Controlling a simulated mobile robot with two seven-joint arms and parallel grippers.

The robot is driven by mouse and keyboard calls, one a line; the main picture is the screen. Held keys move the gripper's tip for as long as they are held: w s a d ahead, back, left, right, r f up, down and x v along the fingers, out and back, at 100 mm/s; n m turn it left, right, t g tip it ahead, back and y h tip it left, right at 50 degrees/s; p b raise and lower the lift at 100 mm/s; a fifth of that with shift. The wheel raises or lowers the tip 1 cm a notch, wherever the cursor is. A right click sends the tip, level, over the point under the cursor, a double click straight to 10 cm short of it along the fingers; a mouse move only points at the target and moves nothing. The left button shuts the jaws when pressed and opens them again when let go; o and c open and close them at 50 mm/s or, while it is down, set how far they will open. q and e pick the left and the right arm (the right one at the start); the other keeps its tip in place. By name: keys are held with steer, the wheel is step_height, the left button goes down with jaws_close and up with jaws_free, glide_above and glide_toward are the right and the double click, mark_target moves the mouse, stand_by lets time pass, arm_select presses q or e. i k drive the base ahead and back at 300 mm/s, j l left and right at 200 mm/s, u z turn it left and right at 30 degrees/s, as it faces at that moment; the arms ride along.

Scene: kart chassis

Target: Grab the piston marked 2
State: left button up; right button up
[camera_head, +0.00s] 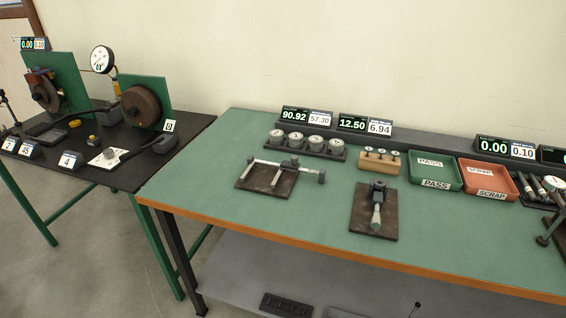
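Several light grey pistons (316,143) stand upright in a row on a dark holder (304,151) at the back left of the green-topped bench. Their tops carry small marks, too small for me to tell which one is the 2. Neither of my grippers shows in the head view. Nothing covers the pistons.
A wooden block (379,166), a vise-like tool (376,208), a green PASS tray (436,182) and a red SCRAP tray (487,192) stand to the right. The bench's front left is clear.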

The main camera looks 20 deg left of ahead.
mark_target(276, 136)
steer(key=u, duration=0.5)
steer(key=i+j+u, duration=0.2)
steer(key=u, duration=0.15)
steer(key=i+j+u, duration=0.25)
steer(key=u, duration=0.15)
